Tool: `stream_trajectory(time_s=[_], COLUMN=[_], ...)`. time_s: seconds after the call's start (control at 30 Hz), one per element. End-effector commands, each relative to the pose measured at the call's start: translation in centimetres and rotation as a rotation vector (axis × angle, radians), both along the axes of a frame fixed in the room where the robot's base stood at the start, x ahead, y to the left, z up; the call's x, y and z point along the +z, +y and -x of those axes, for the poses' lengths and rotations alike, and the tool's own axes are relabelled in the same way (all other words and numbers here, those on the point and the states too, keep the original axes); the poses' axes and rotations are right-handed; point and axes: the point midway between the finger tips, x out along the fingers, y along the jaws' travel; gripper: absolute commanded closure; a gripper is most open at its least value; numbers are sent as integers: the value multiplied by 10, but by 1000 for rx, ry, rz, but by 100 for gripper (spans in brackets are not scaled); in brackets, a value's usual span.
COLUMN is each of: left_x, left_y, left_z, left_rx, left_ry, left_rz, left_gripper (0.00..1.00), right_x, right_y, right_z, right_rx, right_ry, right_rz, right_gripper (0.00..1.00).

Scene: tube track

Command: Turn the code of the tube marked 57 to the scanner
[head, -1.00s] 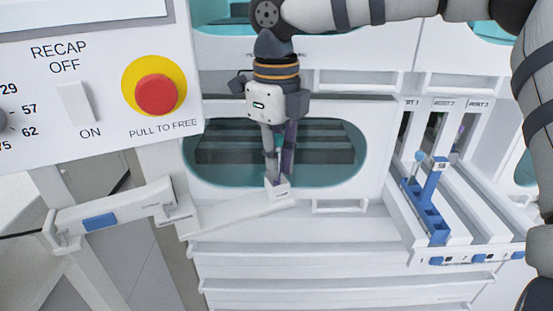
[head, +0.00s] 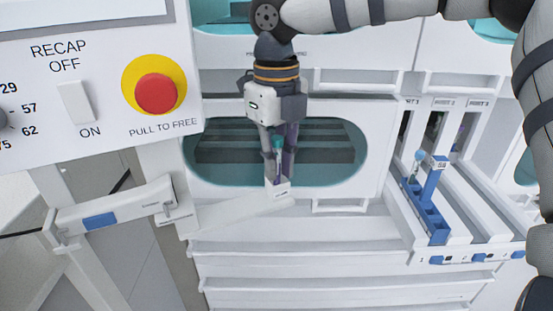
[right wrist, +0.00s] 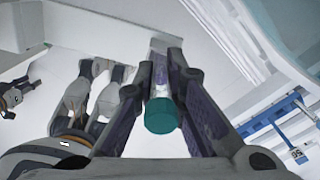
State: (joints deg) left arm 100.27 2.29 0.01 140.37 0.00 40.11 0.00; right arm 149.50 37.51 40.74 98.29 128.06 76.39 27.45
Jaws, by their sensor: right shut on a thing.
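A tube with a teal cap (head: 279,143) stands upright at the small white holder (head: 279,189) on the end of a white ledge. My right gripper (head: 278,168) points down and is shut on this tube, a finger on either side. The cap also shows between the fingers in the right wrist view (right wrist: 163,115), with a pale stretch of tube beyond it. No number or code can be read on the tube. I cannot pick out the scanner for sure.
A control panel (head: 95,90) with a red button (head: 156,94) fills the upper left. At the right, a blue rack (head: 427,213) holds a light-blue-capped tube (head: 419,158) beside a tagged blue post (head: 434,180). A teal window (head: 215,172) lies behind the gripper.

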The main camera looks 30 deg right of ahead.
Motion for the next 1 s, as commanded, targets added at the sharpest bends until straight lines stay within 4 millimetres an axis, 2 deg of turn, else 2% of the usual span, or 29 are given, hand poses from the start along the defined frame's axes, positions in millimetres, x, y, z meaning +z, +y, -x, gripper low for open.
stream_trajectory(time_s=[0.03,0.1,0.13,0.47,0.57,0.8,0.9,1.0], left_x=[0,0,0,0,0,0,0,0], left_y=[0,0,0,0,0,0,0,0], left_z=[0,0,0,0,0,0,0,0], left_rx=[0,0,0,0,0,0,0,0], left_ry=[0,0,0,0,0,-1,0,0], left_rz=[0,0,0,0,0,0,0,0], left_gripper=[66,66,66,66,66,66,66,66], right_x=[0,0,0,6,25,90,108,117], right_y=[0,0,0,0,0,1,0,0], right_z=[0,0,0,-1,-1,-1,-1,0], right_rx=[0,0,0,0,0,-1,-1,1], right_ry=[0,0,0,-3,-5,-4,-3,-1], right_rz=[0,0,0,-1,0,-1,0,0], right_gripper=[84,69,66,66,66,66,66,66])
